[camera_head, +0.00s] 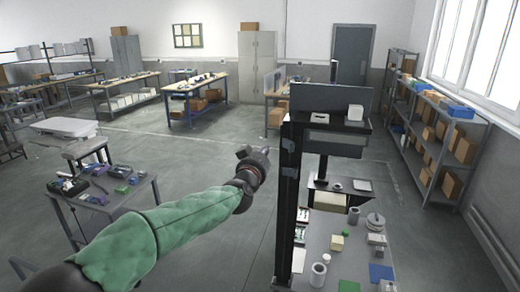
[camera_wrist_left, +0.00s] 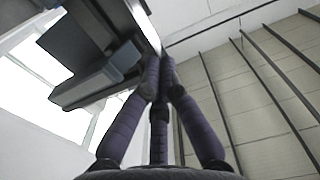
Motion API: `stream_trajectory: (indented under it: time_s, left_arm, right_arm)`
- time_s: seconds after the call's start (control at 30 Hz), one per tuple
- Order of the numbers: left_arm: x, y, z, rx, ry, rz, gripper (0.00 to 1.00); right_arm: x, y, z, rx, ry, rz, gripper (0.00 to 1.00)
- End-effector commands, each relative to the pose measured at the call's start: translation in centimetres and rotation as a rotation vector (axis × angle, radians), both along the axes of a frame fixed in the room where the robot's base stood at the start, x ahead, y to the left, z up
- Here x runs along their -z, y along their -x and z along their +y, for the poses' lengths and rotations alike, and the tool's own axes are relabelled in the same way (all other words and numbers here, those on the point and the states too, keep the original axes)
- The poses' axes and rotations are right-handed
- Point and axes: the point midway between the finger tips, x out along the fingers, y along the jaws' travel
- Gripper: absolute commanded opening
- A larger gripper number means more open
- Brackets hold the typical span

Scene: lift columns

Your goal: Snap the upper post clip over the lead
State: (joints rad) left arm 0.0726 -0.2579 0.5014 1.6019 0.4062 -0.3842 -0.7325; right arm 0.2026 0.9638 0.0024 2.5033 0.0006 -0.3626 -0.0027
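The dark upright post (camera_head: 287,215) stands just right of my left gripper (camera_head: 246,155) in the head view. A blue-grey clip-like piece (camera_head: 289,145) sits on the post's upper part, with another (camera_head: 289,172) just below. In the left wrist view the post (camera_wrist_left: 105,22) runs across the upper left, with a blue-grey jutting piece (camera_wrist_left: 95,80) on it. My left gripper's dark purple fingers (camera_wrist_left: 158,78) come together at their tips beside the post's edge. I see nothing clearly held between them. I cannot make out the lead. My right gripper is out of view.
A small tool table (camera_head: 145,200) stands at the left, beyond my left arm. Storage shelving (camera_head: 440,140) lines the right wall. Open floor lies behind my gripper.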

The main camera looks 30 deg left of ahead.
Motion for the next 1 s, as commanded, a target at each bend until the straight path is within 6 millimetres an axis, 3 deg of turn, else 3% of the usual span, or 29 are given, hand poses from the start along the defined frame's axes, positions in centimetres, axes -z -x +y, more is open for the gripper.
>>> stream_trajectory:
  time_s: [1.0]
  left_arm:
    - [-0.1,-1.2,-5.2,0.002,0.0,0.002,0.0]
  right_arm:
    - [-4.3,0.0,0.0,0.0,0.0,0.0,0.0]
